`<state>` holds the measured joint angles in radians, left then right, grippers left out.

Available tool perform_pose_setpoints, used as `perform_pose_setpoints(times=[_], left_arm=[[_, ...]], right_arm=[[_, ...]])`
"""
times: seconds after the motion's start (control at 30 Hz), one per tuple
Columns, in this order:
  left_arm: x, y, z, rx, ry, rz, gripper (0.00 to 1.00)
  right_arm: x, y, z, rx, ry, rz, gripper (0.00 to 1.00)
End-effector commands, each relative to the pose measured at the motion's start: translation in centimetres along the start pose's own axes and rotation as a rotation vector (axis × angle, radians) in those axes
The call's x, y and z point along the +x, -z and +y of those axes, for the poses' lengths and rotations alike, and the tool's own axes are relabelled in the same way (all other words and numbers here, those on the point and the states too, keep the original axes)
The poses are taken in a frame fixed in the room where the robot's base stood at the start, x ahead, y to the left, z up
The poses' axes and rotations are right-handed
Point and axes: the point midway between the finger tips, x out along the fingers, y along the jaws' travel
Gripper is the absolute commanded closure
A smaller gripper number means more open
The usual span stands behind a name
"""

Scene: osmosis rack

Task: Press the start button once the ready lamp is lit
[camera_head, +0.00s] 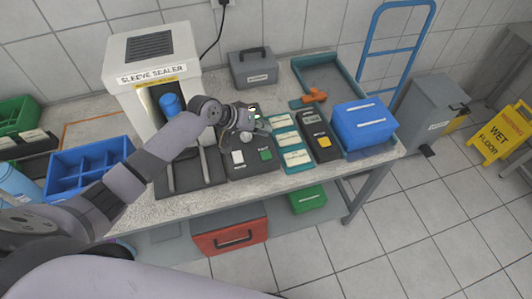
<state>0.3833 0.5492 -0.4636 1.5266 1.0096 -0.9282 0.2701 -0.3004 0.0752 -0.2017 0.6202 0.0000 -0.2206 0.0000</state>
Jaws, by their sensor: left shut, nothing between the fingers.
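A dark control panel (262,168) lies on the bench beside the sleeve sealer (150,62). On its near part are a green square (265,154) and a white piece (238,157). I cannot tell which one is the start button or the ready lamp, or whether a lamp is lit. My left gripper (247,133) is shut and empty, over the far part of the panel, and hides some of it. A pale round part shows by its fingers. I cannot tell if they touch the panel. My right gripper is not in view.
A blue bottle (171,104) stands in the sealer's opening. A blue divided tray (83,172) is at left. To the right are green-edged label trays (294,158), a dark device with a yellow button (324,141) and a blue box (363,124). A grey case (254,70) stands behind.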

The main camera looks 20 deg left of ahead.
Motion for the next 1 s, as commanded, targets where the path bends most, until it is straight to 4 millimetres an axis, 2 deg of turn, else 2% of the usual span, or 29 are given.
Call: perform_pose_setpoints(times=[0.3,0.47,0.67,0.93,1.0], left_arm=[[0.1,-0.1,-0.1,0.0,0.0,0.0,1.0],[0.6,-0.5,-0.5,0.0,0.001,-0.001,1.0],[2.1,-1.7,-1.6,0.0,0.001,-0.001,1.0],[4.9,-3.7,-3.6,0.0,0.002,0.0,1.0],[5.3,-4.0,-4.0,-0.001,0.002,-0.001,1.0]], right_arm=[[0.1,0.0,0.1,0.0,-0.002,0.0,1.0],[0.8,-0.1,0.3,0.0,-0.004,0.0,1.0],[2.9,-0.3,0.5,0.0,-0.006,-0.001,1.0],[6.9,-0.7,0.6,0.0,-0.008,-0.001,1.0],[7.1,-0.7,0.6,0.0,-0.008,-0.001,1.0]])
